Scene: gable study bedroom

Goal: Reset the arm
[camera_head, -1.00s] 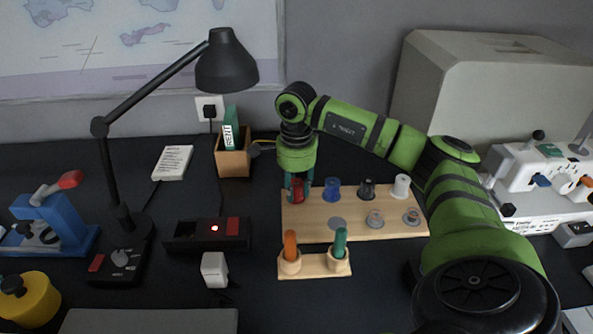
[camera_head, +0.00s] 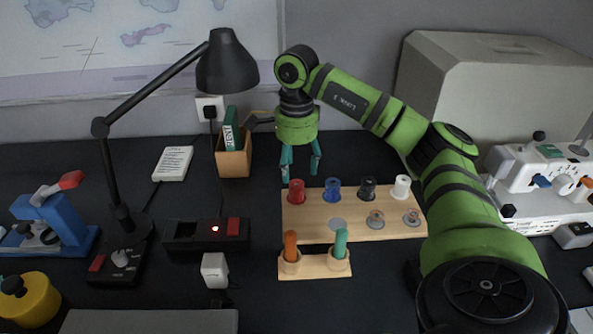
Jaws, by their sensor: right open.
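My right arm comes in from the right in the head view. Its gripper (camera_head: 300,172) is open and empty, fingers pointing down, a little above and behind the red spool (camera_head: 297,192). The red spool stands at the back left of a wooden board (camera_head: 300,222). A blue spool (camera_head: 332,190), a black spool (camera_head: 367,189) and a white spool (camera_head: 402,187) stand in the same row. My left gripper does not show.
A small wooden stand (camera_head: 315,268) holds an orange peg (camera_head: 290,246) and a green peg (camera_head: 340,243). A black lamp (camera_head: 226,65) and a wooden box (camera_head: 233,162) are to the left. A large beige case (camera_head: 480,105) and a white machine (camera_head: 545,180) are at right.

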